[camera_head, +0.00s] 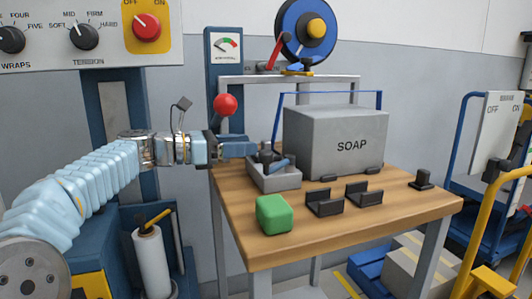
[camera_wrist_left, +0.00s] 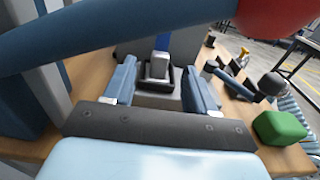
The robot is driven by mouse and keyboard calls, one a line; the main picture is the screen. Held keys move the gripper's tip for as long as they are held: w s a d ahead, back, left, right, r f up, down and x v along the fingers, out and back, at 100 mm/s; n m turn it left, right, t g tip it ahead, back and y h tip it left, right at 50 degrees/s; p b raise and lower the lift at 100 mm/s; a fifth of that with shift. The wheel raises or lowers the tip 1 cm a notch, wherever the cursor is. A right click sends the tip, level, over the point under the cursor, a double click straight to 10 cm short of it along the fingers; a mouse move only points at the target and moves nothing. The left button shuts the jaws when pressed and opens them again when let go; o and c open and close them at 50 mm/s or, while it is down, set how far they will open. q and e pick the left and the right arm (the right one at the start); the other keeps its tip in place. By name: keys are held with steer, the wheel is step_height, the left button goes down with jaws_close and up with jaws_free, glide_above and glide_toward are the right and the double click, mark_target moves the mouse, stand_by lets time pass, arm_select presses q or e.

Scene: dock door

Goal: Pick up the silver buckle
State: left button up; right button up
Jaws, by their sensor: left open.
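The silver buckle (camera_wrist_left: 158,66) sits upright in a small dark holder in the left wrist view, with a blue strap (camera_wrist_left: 163,42) rising behind it. My left gripper (camera_wrist_left: 162,92) is open, its two blue fingers on either side of the buckle's line and nothing held between them. In the head view my left gripper (camera_head: 240,149) reaches in from the left over the table's left edge, beside the grey tray (camera_head: 275,182). I cannot make out the buckle there. Whether the fingers touch it is unclear. My right gripper is not in view.
A grey SOAP box (camera_head: 340,145) stands on the wooden table (camera_head: 300,236), with a blue strap frame around it. A green block (camera_head: 273,214) and black brackets (camera_head: 324,202) lie in front. A red-knobbed lever (camera_head: 225,104) rises close to my left gripper.

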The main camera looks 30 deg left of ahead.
mark_target(262, 143)
arm_select(q)
steer(key=x, duration=0.3)
steer(key=shift+w+d, duration=0.25)
jaws_close()
